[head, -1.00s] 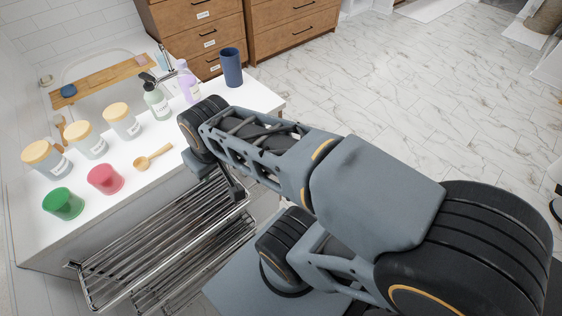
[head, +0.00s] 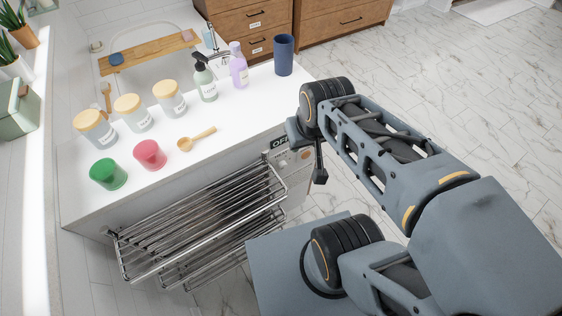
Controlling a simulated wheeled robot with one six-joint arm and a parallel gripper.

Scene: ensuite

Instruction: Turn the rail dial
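A small control panel (head: 287,160) is on the front of the white counter, just right of the towel rail. It has a dark display reading "OF", the rest cut off by my arm. A small round orange-brown spot (head: 305,155) shows on its right part; I cannot tell whether it is the dial. The chrome towel rail (head: 200,218) juts out from the counter front. My gripper (head: 320,178) hangs in front of and right of the panel, pointing down and appearing apart from it. Its fingers are small and dark, and I cannot tell whether they are open.
On the white counter (head: 228,115) stand a green cup (head: 108,174), a red cup (head: 150,155), a wooden scoop (head: 196,139), several lidded jars, two pump bottles and a blue tumbler (head: 284,55). The marble floor (head: 440,90) to the right is clear.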

